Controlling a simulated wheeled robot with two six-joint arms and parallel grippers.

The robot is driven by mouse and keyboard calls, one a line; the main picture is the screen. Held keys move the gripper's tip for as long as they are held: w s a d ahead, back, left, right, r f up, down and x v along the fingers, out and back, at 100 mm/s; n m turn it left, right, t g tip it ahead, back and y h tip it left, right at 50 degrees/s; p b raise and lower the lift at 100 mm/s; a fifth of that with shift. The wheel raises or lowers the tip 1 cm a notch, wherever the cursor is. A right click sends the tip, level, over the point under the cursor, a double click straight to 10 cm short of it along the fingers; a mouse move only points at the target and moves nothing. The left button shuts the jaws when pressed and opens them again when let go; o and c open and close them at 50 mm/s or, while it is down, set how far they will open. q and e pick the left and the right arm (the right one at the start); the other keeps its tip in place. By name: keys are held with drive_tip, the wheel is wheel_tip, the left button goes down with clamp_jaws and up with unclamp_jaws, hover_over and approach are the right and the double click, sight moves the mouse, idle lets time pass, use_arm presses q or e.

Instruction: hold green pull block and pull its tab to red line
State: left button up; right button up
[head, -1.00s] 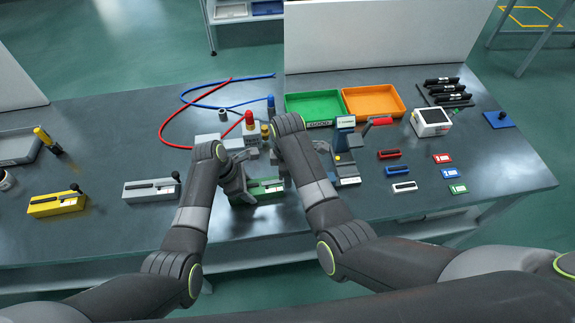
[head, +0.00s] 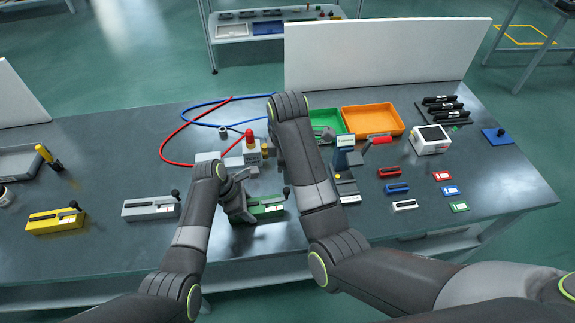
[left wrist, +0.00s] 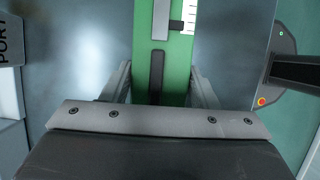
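The green pull block (head: 268,211) lies on the bench near its front edge. A black knob (head: 286,191) stands at its right end. My left gripper (head: 246,207) is at the block's left part. In the left wrist view, the two fingers (left wrist: 159,88) straddle the green block (left wrist: 178,70) and appear closed against its sides. A dark slot, a pale slider and white scale marks show on its top. I cannot make out a red line. My right arm reaches over the bench behind the block; its gripper is hidden behind the arm.
A grey block (head: 150,208) and a yellow block (head: 55,221) stand to the left. A blue-and-grey stand (head: 346,186) is close on the right. Green (head: 326,122) and orange (head: 373,120) trays lie behind. Red and blue cables loop at the back.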

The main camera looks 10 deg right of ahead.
use_arm(q)
drive_tip(key=o, duration=0.4)
drive_tip(key=a+p+v, duration=0.1)
drive_tip(key=p+v, duration=0.1)
drive_tip(key=v, duration=0.3)
drive_tip(key=a+f+p+v, duration=0.1)
drive_tip(key=p+v, duration=0.1)
drive_tip(key=v, duration=0.4)
drive_tip(key=a+p+v, duration=0.1)
drive_tip(key=p+v, duration=0.1)
drive_tip(key=v, duration=0.3)
drive_tip(key=shift+a+r, duration=0.2)
drive_tip(key=shift+s, duration=0.1)
